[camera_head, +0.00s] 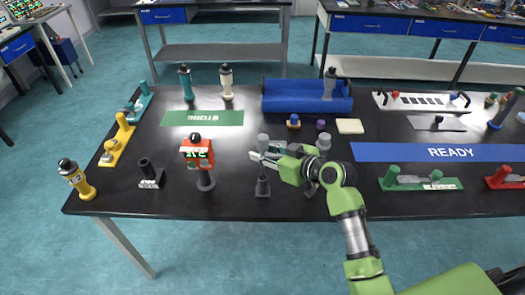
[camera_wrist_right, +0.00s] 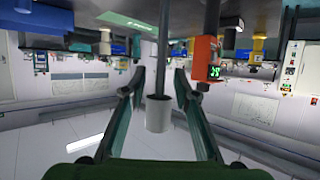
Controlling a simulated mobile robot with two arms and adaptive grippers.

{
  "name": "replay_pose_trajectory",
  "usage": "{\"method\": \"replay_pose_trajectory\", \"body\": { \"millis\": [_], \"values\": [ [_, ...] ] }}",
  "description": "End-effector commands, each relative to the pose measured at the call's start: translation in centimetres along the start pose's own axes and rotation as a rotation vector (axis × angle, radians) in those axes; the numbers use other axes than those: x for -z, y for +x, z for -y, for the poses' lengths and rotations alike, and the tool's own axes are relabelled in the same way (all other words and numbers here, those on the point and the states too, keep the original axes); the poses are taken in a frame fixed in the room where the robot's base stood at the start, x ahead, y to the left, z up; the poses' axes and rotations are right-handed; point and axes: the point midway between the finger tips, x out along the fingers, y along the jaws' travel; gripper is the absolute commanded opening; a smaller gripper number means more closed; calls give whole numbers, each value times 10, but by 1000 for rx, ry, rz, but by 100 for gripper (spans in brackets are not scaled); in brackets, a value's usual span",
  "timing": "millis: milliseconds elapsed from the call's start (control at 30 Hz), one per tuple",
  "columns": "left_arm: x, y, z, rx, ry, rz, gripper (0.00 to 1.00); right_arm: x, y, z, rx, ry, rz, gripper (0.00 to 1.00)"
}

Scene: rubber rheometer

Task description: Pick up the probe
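A dark upright post with a grey cylindrical top (camera_head: 263,142) stands in a dark base near the table's front edge; it fits the probe, though I cannot be sure. My right gripper (camera_head: 265,153) reaches in from the right at the height of its upper part. In the right wrist view the picture is upside down, and the grey top (camera_wrist_right: 158,115) shows between the two spread fingers of my right gripper (camera_wrist_right: 159,74). Gaps show on both sides, so the gripper appears open. A similar grey-topped piece (camera_head: 323,142) stands close by my right wrist. My left gripper is out of view.
A red device with a green display (camera_head: 196,152) stands just left of the post, also in the right wrist view (camera_wrist_right: 207,58). A blue tray (camera_head: 290,104) and a green mat (camera_head: 200,118) lie behind. A blue READY strip (camera_head: 400,152) lies right.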

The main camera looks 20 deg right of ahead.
Motion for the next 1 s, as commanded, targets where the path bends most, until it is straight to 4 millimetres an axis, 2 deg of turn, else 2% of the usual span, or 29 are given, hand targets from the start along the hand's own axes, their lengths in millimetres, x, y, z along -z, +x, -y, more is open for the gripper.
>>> {"method": "replay_pose_trajectory", "body": {
  "millis": [300, 400, 433, 800, 867, 1000],
  "values": [
    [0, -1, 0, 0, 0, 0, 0, 0, 5, 0, 0, -1, 1, 28],
    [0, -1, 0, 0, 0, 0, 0, -1, 5, 0, 0, -1, 1, 2],
    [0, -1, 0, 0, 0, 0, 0, -1, 5, 0, 0, -1, 1, 0],
    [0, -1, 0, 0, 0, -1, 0, 2, 4, 0, 0, -2, -1, 0],
    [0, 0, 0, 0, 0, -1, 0, 7, 3, 0, -1, -4, -2, 0],
    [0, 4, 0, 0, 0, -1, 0, 28, -6, 0, -1, -8, -4, 0]
  ]
}}
